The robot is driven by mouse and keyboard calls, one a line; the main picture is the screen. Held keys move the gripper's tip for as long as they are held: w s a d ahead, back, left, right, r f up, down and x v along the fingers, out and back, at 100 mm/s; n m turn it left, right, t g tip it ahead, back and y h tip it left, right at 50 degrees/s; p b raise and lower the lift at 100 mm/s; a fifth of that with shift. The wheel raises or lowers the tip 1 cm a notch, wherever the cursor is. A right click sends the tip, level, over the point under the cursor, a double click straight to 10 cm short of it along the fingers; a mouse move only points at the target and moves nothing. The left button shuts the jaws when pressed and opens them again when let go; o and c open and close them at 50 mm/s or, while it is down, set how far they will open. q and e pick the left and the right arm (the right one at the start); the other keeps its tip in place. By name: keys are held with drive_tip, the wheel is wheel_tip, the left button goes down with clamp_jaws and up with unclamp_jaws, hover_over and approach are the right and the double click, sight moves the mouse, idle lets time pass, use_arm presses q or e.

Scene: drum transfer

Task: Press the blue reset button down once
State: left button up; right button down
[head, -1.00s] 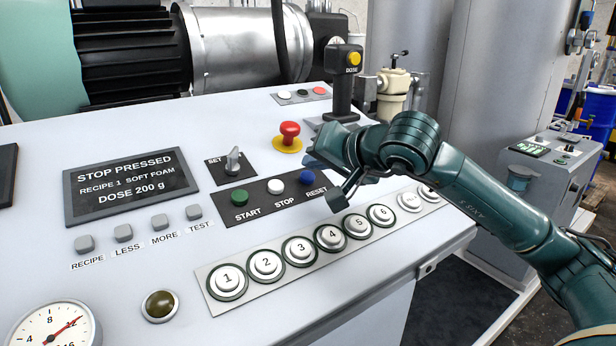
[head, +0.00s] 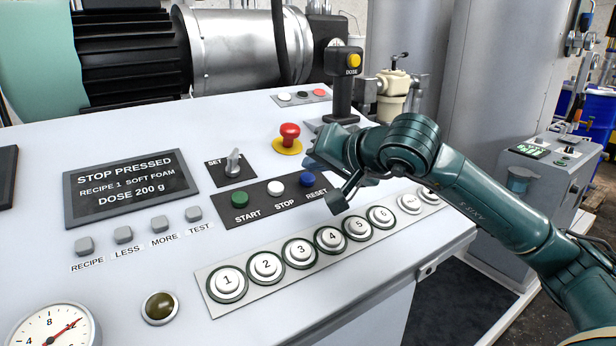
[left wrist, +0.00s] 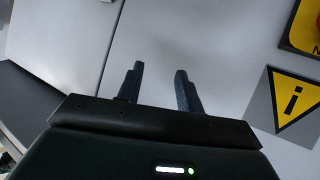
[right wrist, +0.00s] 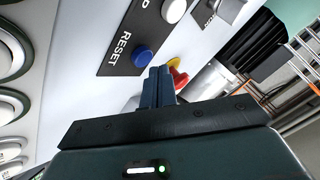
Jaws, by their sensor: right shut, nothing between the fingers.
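The blue reset button (head: 307,180) sits at the right end of the dark START/STOP/RESET strip on the sloped console. It stands raised in the right wrist view (right wrist: 141,55), beside the RESET label. My right gripper (head: 309,160) is shut and empty, just behind and above the button in the head view. In the right wrist view its closed fingertips (right wrist: 159,70) appear close to the button's edge; I cannot tell whether they touch. My left gripper (left wrist: 159,70) is open and empty in front of a pale panel, and is not in the head view.
The white stop button (head: 276,187) and green start button (head: 239,197) share the strip. A red mushroom button (head: 289,134) on a yellow base stands behind it. Numbered buttons (head: 300,252) line the front. A display (head: 130,187) reads STOP PRESSED.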

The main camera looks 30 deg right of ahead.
drive_tip(key=shift+f, duration=0.1)
idle(0.6)
drive_tip(key=shift+w+f+b, duration=0.15)
drive_tip(key=shift+f+b, duration=0.2)
drive_tip(key=shift+b, duration=0.15)
drive_tip(key=shift+w+f+b, duration=0.15)
drive_tip(key=shift+f+b, duration=0.3)
idle(0.5)
drive_tip(key=shift+r, duration=0.1)
drive_tip(key=shift+s+r+p, duration=0.3)
drive_tip(key=shift+r+p, duration=0.1)
drive_tip(key=shift+r, duration=0.35)
drive_tip(key=r+p, duration=0.1)
drive_tip(key=s+r+p, duration=0.1)
drive_tip(key=r, duration=0.2)
drive_tip(key=shift+s+d+r+p, duration=0.1)
drive_tip(key=shift+s+r+p, duration=0.2)
drive_tip(key=shift+r+p, duration=0.1)
idle(0.8)
